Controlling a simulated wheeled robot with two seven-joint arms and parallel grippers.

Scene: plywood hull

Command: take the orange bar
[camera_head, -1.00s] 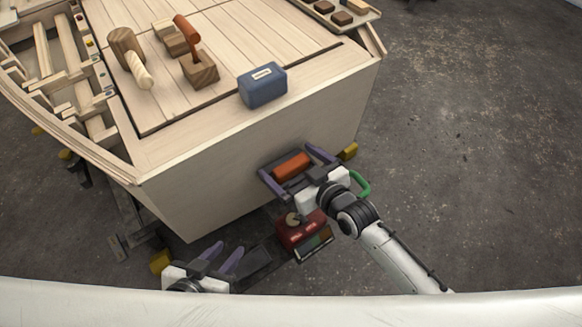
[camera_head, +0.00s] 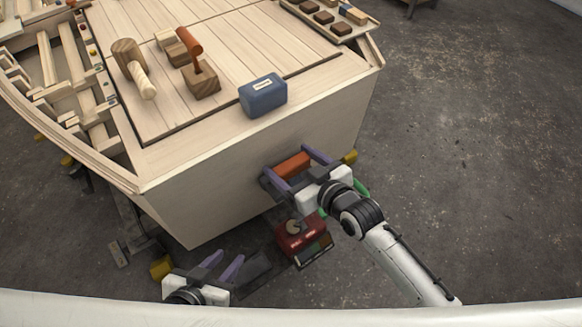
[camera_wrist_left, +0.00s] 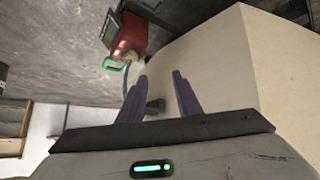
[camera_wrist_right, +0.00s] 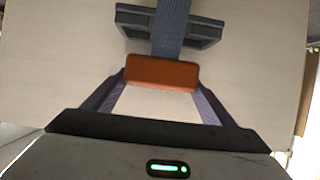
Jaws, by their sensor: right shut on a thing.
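The orange bar (camera_head: 293,165) is in front of the plain plywood end face of the hull (camera_head: 215,195). My right gripper (camera_head: 289,166) is shut on the bar, one purple finger at each end. In the right wrist view the bar (camera_wrist_right: 162,71) spans the gap between the fingers. A dark grey bracket (camera_wrist_right: 196,35) with a blue-grey strip (camera_wrist_right: 172,28) shows just beyond it; I cannot tell whether the bar touches it. My left gripper (camera_head: 222,268) is low at the left, its fingers apart and empty; they also show in the left wrist view (camera_wrist_left: 158,97).
On the deck are a blue box (camera_head: 263,95), a wooden block with an orange-handled piece (camera_head: 201,80) and a wooden mallet (camera_head: 132,65). A tray (camera_head: 330,20) sits at the far right corner. A red box (camera_head: 298,232) is low beside the hull. The floor at right is clear.

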